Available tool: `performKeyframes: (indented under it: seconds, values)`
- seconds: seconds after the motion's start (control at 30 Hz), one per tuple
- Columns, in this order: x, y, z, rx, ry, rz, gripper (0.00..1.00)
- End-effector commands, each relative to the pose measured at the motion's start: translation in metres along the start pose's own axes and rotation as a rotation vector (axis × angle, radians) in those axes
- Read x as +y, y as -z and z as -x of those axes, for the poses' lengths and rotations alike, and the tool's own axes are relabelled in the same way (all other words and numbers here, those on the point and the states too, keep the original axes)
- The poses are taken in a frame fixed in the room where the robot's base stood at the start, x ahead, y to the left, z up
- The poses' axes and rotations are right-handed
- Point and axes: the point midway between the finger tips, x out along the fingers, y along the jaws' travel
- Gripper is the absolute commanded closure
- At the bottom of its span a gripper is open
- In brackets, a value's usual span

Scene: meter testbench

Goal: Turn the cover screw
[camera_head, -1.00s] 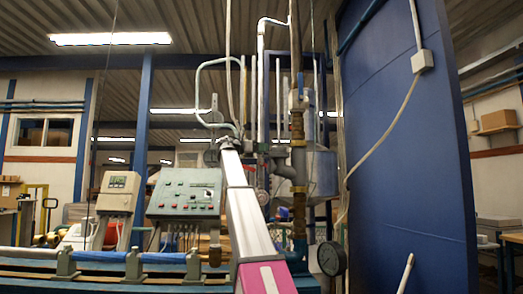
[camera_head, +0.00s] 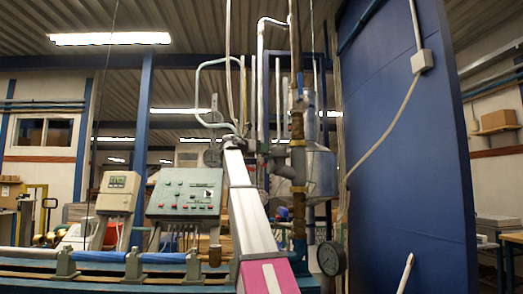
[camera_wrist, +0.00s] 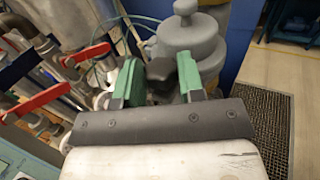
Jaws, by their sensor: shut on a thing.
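In the wrist view, my gripper (camera_wrist: 158,72) has two green fingers on either side of a dark knob-like piece (camera_wrist: 161,80), which looks like the cover screw. The gripper is shut on it. The knob sits just in front of a grey, stepped round housing (camera_wrist: 190,45). Part of the knob is hidden by the fingers and the gripper's dark front bar. In the head view, my arm reaches up toward the pipework and hides the gripper and the screw.
Red-handled valves (camera_wrist: 60,98) and pipes crowd the left of the wrist view. In the head view, a control panel (camera_head: 184,194) stands left of my arm. A pressure gauge (camera_head: 331,258) and a large blue panel (camera_head: 405,150) stand to the right.

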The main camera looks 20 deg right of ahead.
Motion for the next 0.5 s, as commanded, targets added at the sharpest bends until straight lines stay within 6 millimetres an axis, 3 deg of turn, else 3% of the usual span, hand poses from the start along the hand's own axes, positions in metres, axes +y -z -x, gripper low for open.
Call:
performKeyframes:
  seconds: [0.5]
  values:
    - [-0.0094,0.0005,-0.0011,-0.003,-0.417,-0.001,0.88]
